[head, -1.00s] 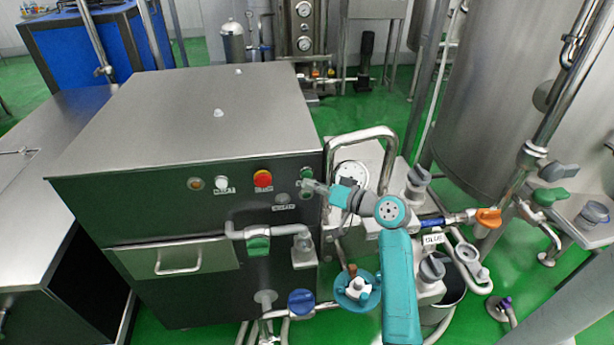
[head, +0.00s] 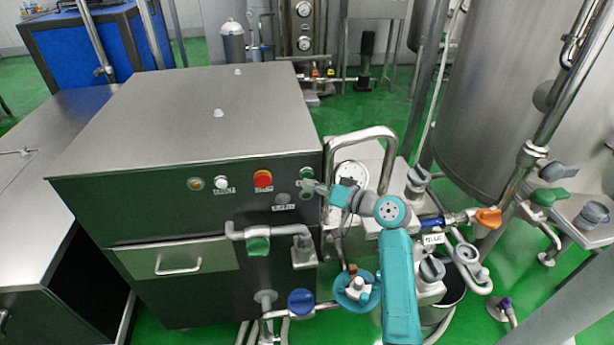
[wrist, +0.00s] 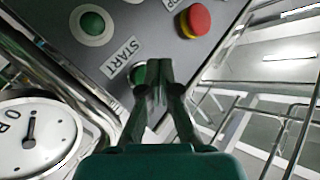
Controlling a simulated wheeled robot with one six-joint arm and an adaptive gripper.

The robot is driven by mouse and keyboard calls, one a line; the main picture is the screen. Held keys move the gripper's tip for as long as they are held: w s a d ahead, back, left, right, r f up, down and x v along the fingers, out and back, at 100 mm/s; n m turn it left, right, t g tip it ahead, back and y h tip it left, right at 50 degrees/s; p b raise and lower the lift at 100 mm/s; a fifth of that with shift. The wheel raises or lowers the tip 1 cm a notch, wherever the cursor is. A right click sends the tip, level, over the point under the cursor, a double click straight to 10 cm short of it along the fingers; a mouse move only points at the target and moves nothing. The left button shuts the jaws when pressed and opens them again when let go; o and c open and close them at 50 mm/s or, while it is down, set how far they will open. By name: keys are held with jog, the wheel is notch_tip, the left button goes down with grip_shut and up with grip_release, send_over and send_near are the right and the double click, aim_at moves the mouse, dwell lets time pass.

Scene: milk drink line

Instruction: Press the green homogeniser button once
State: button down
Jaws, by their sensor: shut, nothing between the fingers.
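A green button (wrist: 138,74) beside a START label (wrist: 121,58) is on the dark panel in the wrist view. My gripper (wrist: 160,64) is shut and empty, with its fingertips at this button's right edge and partly covering it. I cannot tell whether they touch it. Another green button (wrist: 92,23) in a pale ring lies up and left of the label. In the head view my gripper (head: 304,185) is at the panel's right end, just below a green button (head: 307,172).
A red button (wrist: 197,19) with a yellow collar is up and right of my fingertips; it shows in the head view (head: 263,180) too. A round gauge (wrist: 33,135) and a bent steel pipe (head: 337,142) stand close beside the panel's right edge.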

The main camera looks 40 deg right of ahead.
jog(key=shift+w+d, duration=0.1)
jog(key=shift+w, duration=0.05)
jog(key=shift+w+d, duration=0.15)
jog(key=shift+w, duration=0.05)
jog(key=shift+w+d, duration=0.25)
jog(key=shift+w, duration=0.1)
dwell(0.9)
dwell(0.3)
jog(key=shift+s+a, duration=0.5)
jog(key=shift+s, duration=0.2)
jog(key=shift+s, duration=0.1)
jog(key=shift+s+a, duration=0.7)
jog(key=shift+s, duration=0.3)
jog(key=shift+s+a, duration=0.7)
jog(key=shift+s, duration=0.3)
